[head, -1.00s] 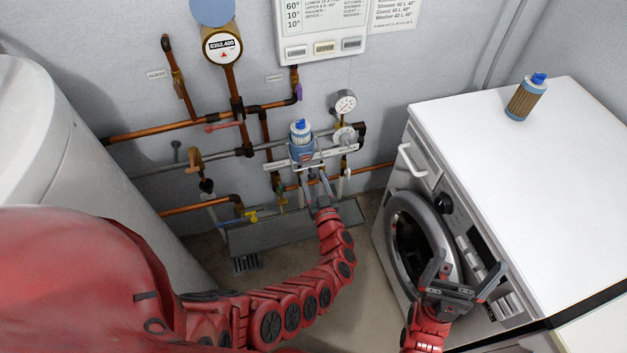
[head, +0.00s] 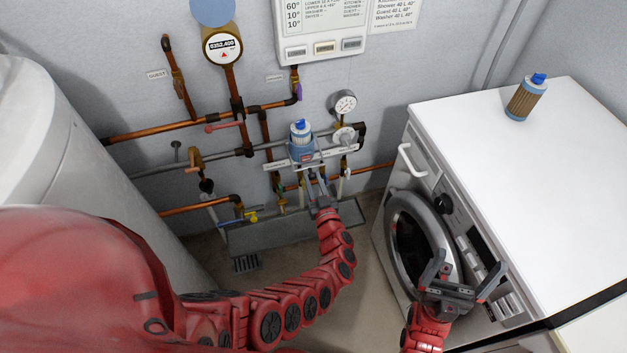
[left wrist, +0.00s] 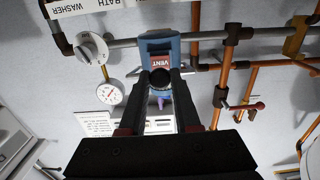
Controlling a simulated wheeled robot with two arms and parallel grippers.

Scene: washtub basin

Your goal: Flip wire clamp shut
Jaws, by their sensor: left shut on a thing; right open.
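A blue filter housing (head: 301,152) with a blue cap sits on the grey pipe at the wall. It also shows upside down in the left wrist view (left wrist: 160,45), with a red "VENT" label. My left gripper (head: 313,176) is at the lower front of the housing. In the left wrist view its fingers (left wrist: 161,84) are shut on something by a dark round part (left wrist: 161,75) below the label. Thin light pieces beside the fingers may be the wire clamp, but its position is too small to tell. My right gripper (head: 466,270) is open and empty before the washing machine.
A white washing machine (head: 530,150) stands at the right with a filter cartridge (head: 525,98) on top. Copper pipes, a pressure gauge (head: 343,104) and a water meter (head: 222,46) crowd the wall. A white tank (head: 50,140) stands at the left.

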